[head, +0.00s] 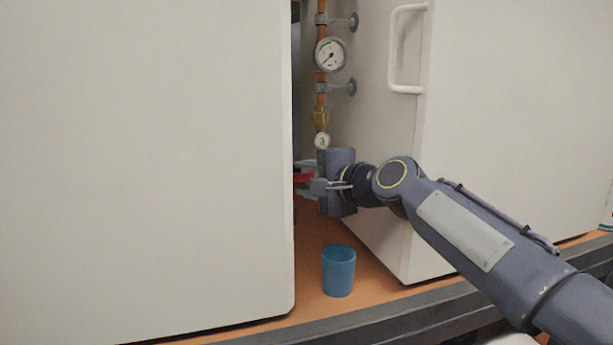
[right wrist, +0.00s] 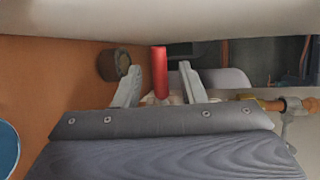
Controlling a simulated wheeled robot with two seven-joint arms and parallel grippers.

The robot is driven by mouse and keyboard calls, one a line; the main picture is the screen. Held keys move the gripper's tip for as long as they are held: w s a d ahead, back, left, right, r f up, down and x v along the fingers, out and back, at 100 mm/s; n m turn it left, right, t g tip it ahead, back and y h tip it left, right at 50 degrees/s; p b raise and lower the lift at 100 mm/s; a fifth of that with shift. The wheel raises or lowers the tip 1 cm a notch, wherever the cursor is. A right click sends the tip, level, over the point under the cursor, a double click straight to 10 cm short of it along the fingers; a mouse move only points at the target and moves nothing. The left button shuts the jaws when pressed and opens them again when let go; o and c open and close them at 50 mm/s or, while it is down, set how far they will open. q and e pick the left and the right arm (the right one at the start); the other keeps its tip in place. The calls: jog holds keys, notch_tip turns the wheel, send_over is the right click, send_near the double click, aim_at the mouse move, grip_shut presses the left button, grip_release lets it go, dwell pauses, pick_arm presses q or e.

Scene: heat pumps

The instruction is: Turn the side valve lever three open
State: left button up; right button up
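The red valve lever (head: 302,178) shows in the gap between the two white cabinets, partly hidden by my right gripper (head: 308,179). A round white tag marked 3 (head: 322,141) hangs on the pipe just above. In the right wrist view the red lever (right wrist: 159,72) stands between the two fingertips of my right gripper (right wrist: 158,80). The fingers are apart, with a visible gap on each side of the lever. The lever's lower end and the valve body are hidden behind the gripper. My left gripper is in neither view.
A copper pipe (head: 321,103) with a pressure gauge (head: 331,55) runs along the right cabinet (head: 520,110). The left cabinet (head: 150,160) stands close beside the gripper. The right cabinet has a white handle (head: 395,50).

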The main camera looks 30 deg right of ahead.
jog(key=shift+w, duration=0.1)
grip_shut()
